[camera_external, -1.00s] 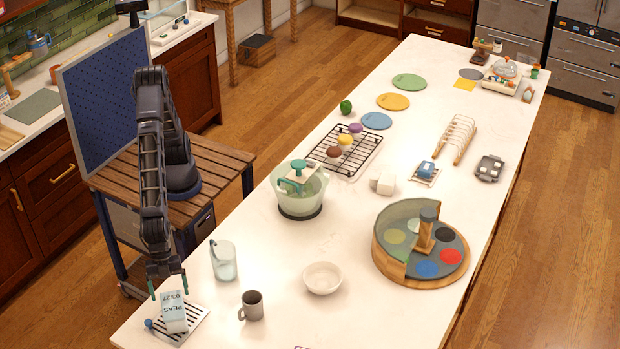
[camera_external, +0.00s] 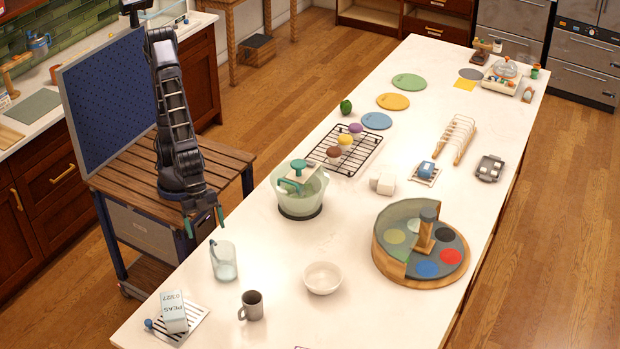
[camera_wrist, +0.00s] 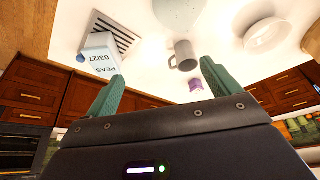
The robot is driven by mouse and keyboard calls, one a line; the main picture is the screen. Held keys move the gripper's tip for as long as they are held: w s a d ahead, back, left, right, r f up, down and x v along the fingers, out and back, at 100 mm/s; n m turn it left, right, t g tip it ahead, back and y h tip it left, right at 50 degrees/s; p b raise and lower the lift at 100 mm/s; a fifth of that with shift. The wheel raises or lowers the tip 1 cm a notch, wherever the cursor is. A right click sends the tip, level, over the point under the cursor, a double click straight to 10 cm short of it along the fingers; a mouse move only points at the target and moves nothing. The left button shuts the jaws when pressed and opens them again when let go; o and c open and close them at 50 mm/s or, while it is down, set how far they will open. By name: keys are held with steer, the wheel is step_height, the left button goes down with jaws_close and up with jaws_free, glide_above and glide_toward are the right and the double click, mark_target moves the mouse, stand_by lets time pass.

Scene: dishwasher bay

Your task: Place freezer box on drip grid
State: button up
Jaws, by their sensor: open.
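The freezer box (camera_external: 173,312), pale blue-white and marked "PEAS 03/27", rests on the drip grid (camera_external: 188,327) at the near left end of the counter. It covers part of the grid's slats. In the wrist view the box (camera_wrist: 101,54) and the slatted grid (camera_wrist: 118,36) show at upper left. My gripper (camera_external: 205,224) is open and empty, raised near the counter's left edge, behind the glass pitcher and well apart from the box. Its green fingers (camera_wrist: 162,85) are spread in the wrist view with nothing between them.
A glass pitcher (camera_external: 224,261) stands between my gripper and the grid. A grey mug (camera_external: 251,306) and a white bowl (camera_external: 322,278) are to the right. A blue-knobbed object (camera_external: 149,323) lies at the grid's left edge. A green-lidded bowl (camera_external: 300,190) stands farther back.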

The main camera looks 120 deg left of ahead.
steer(key=s+a+r+n+y, duration=0.15)
steer(key=s+a+r, duration=0.25)
steer(key=a, duration=0.9)
steer(key=s+a+r+n, duration=0.25)
steer(key=s+a, duration=0.25)
steer(key=a, duration=0.8)
steer(key=s+a+f+n+y, duration=0.1)
steer(key=s+a+f+n, duration=0.1)
steer(key=s+a, duration=1.3)
steer(key=shift+s+a+n+t, duration=0.2)
steer(key=shift+s+n+t, duration=0.2)
steer(key=shift+s, duration=0.75)
